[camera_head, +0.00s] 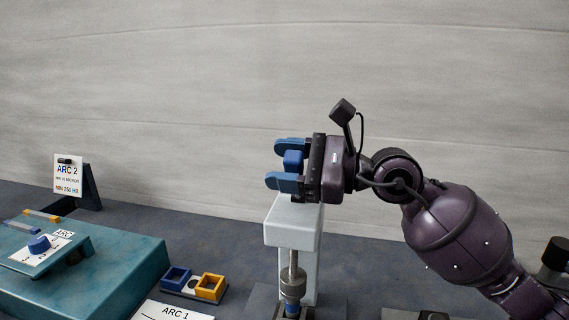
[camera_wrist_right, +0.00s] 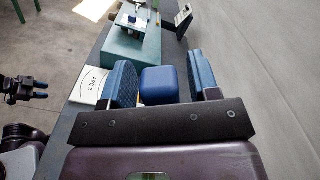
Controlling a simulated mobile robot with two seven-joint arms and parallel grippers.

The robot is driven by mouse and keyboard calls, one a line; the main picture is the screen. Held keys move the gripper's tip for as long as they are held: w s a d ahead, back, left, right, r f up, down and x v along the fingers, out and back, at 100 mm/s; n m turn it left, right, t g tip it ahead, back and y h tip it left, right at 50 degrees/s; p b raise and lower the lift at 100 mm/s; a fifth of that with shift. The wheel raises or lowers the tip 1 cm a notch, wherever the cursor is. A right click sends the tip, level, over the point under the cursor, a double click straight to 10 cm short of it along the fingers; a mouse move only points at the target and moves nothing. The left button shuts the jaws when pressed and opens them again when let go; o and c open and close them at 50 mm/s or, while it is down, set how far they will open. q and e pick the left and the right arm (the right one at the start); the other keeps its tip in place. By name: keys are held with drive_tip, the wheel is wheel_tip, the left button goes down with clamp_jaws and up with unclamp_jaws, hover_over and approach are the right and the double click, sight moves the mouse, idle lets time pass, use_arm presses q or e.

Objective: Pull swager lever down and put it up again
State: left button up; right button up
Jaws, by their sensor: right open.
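The swager (camera_head: 292,225) is a pale grey press body with a metal plunger (camera_head: 293,283) below its head. The swager lever's blue knob (camera_head: 293,160) is at the top, above the head. My right gripper (camera_head: 283,164) is open, with one blue finger on each side of the knob. In the right wrist view the knob (camera_wrist_right: 159,85) sits between the two fingers, with a gap visible on the right side. The rest of the lever is hidden behind the gripper. My left gripper (camera_wrist_right: 40,91) shows small at the left edge of the right wrist view, away from the swager; its opening is unclear.
A teal machine (camera_head: 120,275) with a blue knob stands at the left. An ARC 2 sign (camera_head: 67,175) is behind it. A blue holder (camera_head: 175,279) and a yellow holder (camera_head: 210,287) lie between it and the swager. An ARC 1 sign (camera_head: 172,312) lies in front.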

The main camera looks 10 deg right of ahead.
drive_tip(key=shift+r, duration=0.25)
wheel_tip(320, 180, up, 20)
drive_tip(key=p, duration=0.1)
drive_tip(key=shift+f, duration=0.25)
idle(0.4)
